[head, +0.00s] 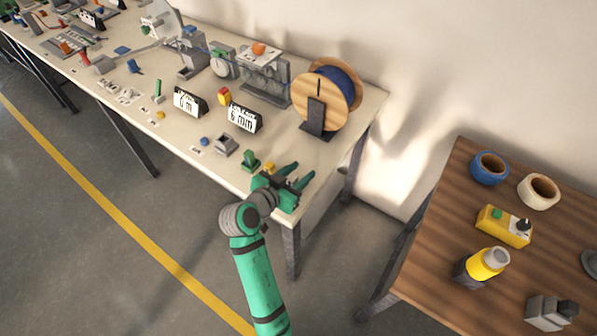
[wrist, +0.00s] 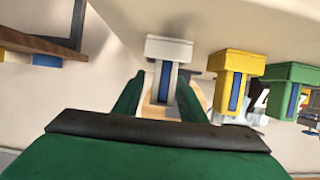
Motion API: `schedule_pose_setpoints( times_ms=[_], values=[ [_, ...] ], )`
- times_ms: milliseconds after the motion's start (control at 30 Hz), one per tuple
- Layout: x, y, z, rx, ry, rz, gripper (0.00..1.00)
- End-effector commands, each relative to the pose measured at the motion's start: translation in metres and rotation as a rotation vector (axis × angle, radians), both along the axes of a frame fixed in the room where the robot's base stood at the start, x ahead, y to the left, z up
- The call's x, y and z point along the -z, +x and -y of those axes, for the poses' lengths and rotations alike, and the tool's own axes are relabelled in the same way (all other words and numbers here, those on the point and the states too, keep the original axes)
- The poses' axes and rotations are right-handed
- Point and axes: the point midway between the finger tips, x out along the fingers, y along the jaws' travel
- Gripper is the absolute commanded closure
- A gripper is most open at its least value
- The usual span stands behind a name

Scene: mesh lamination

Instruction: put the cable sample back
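My gripper (head: 302,171) is at the near right corner of the long bench, its two green fingers apart. In the wrist view, a white holder (wrist: 169,49) with a blue strip (wrist: 165,82) on its upright lies between the open fingers (wrist: 158,95). I cannot tell whether a finger touches it. A yellow holder (wrist: 238,62) and a green holder (wrist: 293,73), each with a blue strip, stand in a row beside it. The green holder (head: 250,160) also shows in the head view, left of my gripper. I cannot tell which strip is the cable sample.
A wooden cable reel (head: 345,84) stands behind my gripper on the bench (head: 292,140). A "6 mm" sign (head: 243,117) and a grey block (head: 227,144) are to the left. A separate wooden table (head: 440,240) with tape rolls and a yellow box (head: 504,226) is at right.

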Motion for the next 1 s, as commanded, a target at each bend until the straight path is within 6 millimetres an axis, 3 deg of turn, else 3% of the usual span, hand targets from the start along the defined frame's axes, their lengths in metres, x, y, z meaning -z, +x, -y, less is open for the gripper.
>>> schedule_pose_setpoints(
  times_ms=[367, 800, 1000],
  values=[
    [-0.008, -0.008, -0.009, -0.005, 0.000, 0.001, 0.62],
    [-0.039, -0.070, -0.054, -0.006, 0.001, 0.001, 0.62],
    [-0.047, -0.086, -0.065, -0.004, 0.000, 0.000, 0.62]
  ],
)
